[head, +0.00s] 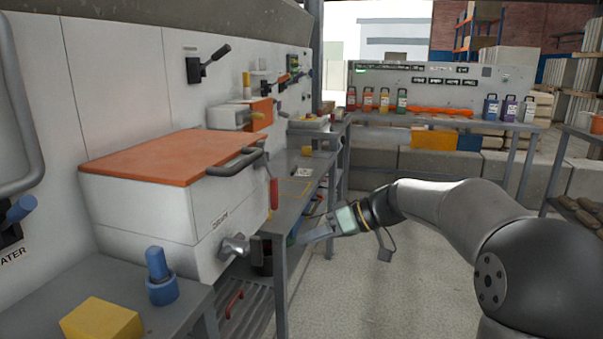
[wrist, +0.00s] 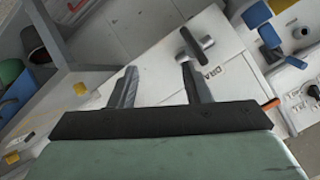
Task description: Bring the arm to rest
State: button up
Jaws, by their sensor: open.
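My arm reaches in from the right in the head view. My gripper (head: 299,238) is at its left end, in front of the bench edge and to the right of the white box (head: 150,212) with the orange lid. In the wrist view my gripper (wrist: 160,82) shows two dark fingers standing apart with nothing between them. A grey drain valve (head: 235,245) sticks out of the box's front. In the wrist view the drain valve (wrist: 196,42) lies beyond the fingertips, apart from them. Part of the fingers is hard to make out in the head view.
A grey bench (head: 300,185) runs along the left wall. A blue knob-topped object (head: 160,277) and a yellow block (head: 102,320) stand on the near left surface. A far table holds several coloured bottles (head: 367,100). The floor (head: 350,290) below my arm looks clear.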

jog(key=s+d+r+m+h+p, duration=0.2)
jog(key=s+d+m+h+p, duration=0.1)
jog(key=s+p, duration=0.4)
jog(key=s+d+r+m+g+h+p, duration=0.1)
jog(key=s+d+r+m+h+p, duration=0.1)
jog(key=s+p, duration=0.5)
jog(key=s+d+r+m+h+p, duration=0.3)
jog(key=s+h+p, duration=0.3)
jog(key=s, duration=1)
jog(key=shift+s+d+r+m+g+h+p, duration=0.3)
jog(key=shift+s+d+r+g+p, duration=0.15)
jog(key=shift+d+p, duration=0.35)
